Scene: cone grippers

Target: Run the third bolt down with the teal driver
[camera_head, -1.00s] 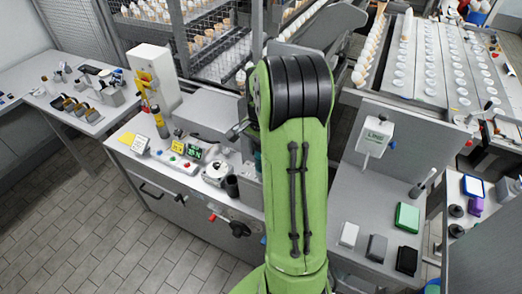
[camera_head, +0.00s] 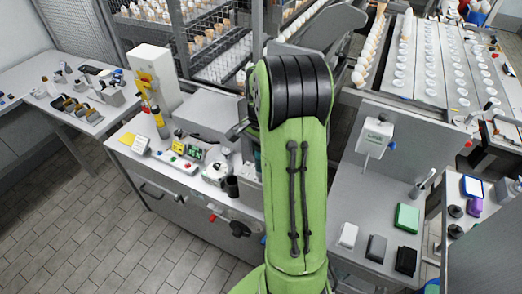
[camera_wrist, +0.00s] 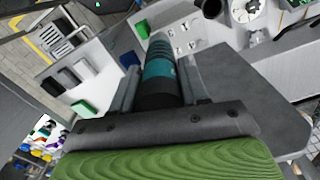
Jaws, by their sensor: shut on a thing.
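In the wrist view my gripper (camera_wrist: 160,85) is shut on the teal driver (camera_wrist: 159,66). The driver has a ribbed teal grip with a dark lower end between the fingers, and it points away from the wrist. Its far tip meets a pale surface with several small fittings (camera_wrist: 182,44). I cannot tell which of these is the third bolt, or whether the tip touches one. In the head view my green arm hides the gripper and most of the space around the driver.
The left bench carries a white round device (camera_head: 216,171), a black cup (camera_head: 232,187) and a yellow-and-black tool (camera_head: 160,124). On the right bench lie a green box (camera_head: 407,217) and several dark and white blocks.

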